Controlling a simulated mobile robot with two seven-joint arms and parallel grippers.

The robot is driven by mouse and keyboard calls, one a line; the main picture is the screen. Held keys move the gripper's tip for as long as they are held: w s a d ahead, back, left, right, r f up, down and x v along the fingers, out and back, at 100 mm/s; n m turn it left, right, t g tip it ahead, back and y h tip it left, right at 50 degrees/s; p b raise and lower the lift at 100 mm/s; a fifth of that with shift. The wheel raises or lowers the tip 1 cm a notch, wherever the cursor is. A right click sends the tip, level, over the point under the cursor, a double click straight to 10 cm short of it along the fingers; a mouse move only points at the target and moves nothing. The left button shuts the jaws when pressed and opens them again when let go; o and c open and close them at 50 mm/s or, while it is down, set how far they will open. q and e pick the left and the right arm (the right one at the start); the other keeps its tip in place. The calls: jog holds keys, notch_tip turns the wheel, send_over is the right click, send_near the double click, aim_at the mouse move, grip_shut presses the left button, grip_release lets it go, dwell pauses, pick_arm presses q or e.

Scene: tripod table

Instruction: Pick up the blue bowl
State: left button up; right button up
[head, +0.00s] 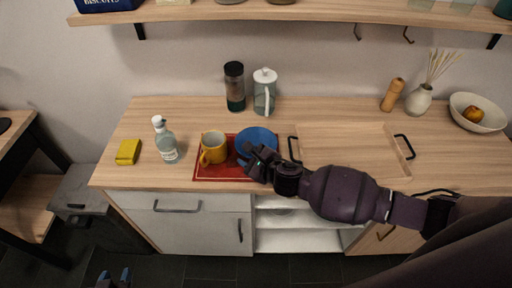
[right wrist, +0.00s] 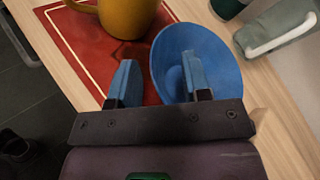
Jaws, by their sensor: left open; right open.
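The blue bowl (head: 257,138) sits at the right side of a red tray (head: 222,174) on the wooden counter. It also shows in the right wrist view (right wrist: 212,52), upright. My right gripper (head: 252,162) is open at the bowl's front edge. In the right wrist view its two blue fingers (right wrist: 160,80) point towards the bowl. The right finger overlaps the bowl in the picture and the left finger lies over the tray; I cannot tell if they touch the bowl. My left gripper (head: 114,275) is low at the bottom left of the head view, open and away from the counter.
A yellow mug (head: 213,148) stands on the tray just left of the bowl. A clear bottle (head: 165,142) and yellow sponge (head: 128,152) are further left. A dark jar (head: 235,88) and pitcher (head: 265,92) stand behind. A wooden tray (head: 350,148) with black handles lies right.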

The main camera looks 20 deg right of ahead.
grip_shut()
dwell(0.3)
